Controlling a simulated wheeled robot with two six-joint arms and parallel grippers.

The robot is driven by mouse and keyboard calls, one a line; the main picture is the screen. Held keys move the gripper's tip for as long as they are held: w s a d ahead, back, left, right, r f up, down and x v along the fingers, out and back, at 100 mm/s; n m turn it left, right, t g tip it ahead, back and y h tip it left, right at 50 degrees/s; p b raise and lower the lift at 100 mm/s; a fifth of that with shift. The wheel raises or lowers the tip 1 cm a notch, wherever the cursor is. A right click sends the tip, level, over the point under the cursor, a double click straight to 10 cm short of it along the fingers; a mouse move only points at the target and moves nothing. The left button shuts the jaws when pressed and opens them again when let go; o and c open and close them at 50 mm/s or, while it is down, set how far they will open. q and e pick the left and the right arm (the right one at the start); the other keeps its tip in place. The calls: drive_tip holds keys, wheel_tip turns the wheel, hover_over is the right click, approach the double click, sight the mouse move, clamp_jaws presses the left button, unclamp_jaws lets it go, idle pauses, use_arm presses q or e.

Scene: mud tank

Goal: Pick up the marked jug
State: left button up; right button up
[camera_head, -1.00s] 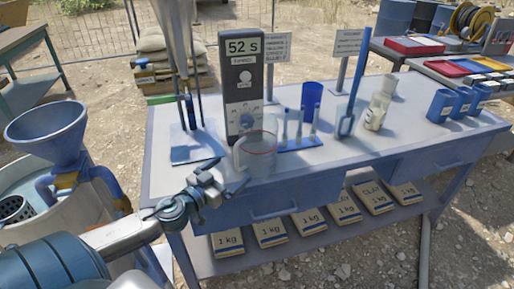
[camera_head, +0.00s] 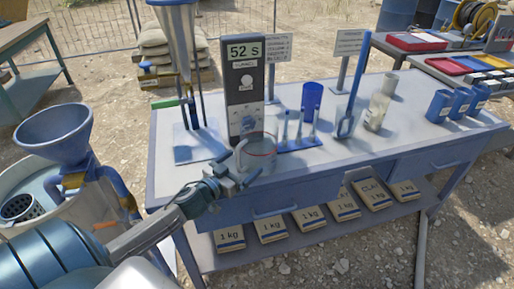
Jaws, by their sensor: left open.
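The marked jug (camera_head: 262,153) is a clear beaker-like vessel with a red line around it. It stands upright on the blue-grey table (camera_head: 330,165) near its front edge, in front of a black timer box (camera_head: 245,90) that reads 52 S. My left gripper (camera_head: 243,172) is open at the jug's left front side, with its fingers close to the jug. I cannot tell whether they touch it. Part of the jug's lower left is hidden behind the gripper. My right gripper is not in view.
A metal funnel on a stand (camera_head: 177,45) is left of the timer. A blue funnel (camera_head: 55,135) sits over a tank at left. The table's front right is clear.

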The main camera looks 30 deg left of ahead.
sight(247, 158)
use_arm(q)
drive_tip(key=shift+w+r+p, duration=0.1)
drive_tip(key=shift+w+p, duration=0.2)
drive_tip(key=shift+w, duration=0.3)
drive_tip(key=shift+w+b, duration=0.55)
drive_tip(key=shift+w, duration=0.05)
drive_tip(key=shift+w+d, duration=0.15)
drive_tip(key=shift+w, duration=0.25)
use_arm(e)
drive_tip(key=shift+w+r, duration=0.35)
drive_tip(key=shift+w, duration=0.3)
use_arm(q)
drive_tip(key=c, duration=0.7)
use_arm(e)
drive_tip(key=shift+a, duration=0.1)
use_arm(q)
drive_tip(key=shift+c, duration=0.2)
